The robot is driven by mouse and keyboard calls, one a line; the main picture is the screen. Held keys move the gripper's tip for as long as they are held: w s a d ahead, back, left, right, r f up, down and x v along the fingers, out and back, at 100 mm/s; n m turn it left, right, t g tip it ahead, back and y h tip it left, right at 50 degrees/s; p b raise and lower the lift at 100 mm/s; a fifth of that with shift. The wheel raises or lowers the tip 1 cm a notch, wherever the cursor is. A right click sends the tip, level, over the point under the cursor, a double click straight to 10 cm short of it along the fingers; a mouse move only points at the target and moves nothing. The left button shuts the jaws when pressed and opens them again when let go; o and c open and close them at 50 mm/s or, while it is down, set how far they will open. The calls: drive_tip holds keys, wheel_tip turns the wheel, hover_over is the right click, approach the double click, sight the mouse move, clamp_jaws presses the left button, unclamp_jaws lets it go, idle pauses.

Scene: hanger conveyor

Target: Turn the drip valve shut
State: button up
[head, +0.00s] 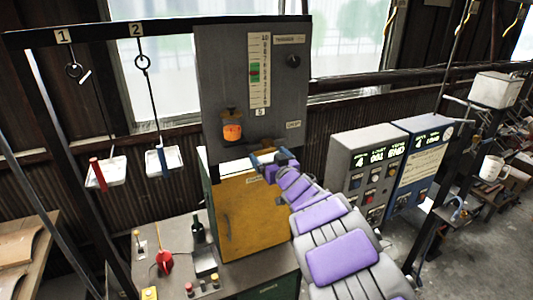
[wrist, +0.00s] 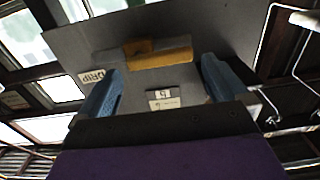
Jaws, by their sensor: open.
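A grey panel (head: 215,75) stands above the orange-brown cabinet. An orange fixture (head: 232,132) with a brown top piece sits low on its left side, and a label that looks like DRIP (head: 293,125) is at its lower right. I cannot tell for sure which part is the drip valve. My gripper (head: 270,158) is in front of the panel's lower edge, open and empty. In the wrist view, a yellow bar with a brown block (wrist: 158,55) shows beyond and between the blue fingers (wrist: 163,88), apart from them. The DRIP label (wrist: 91,79) is beside the left finger.
The panel carries a vertical scale (head: 259,70) and a dark knob (head: 293,60). White trays (head: 165,161) hang at left. A bench with a red lever (head: 164,262) and a dark bottle (head: 198,229) is below. Control boxes (head: 365,165) stand at right.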

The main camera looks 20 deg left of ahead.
sight(263, 151)
drive_tip(key=shift+x, duration=1.05)
drive_tip(key=shift+c, duration=0.4)
drive_tip(key=c, duration=1.2)
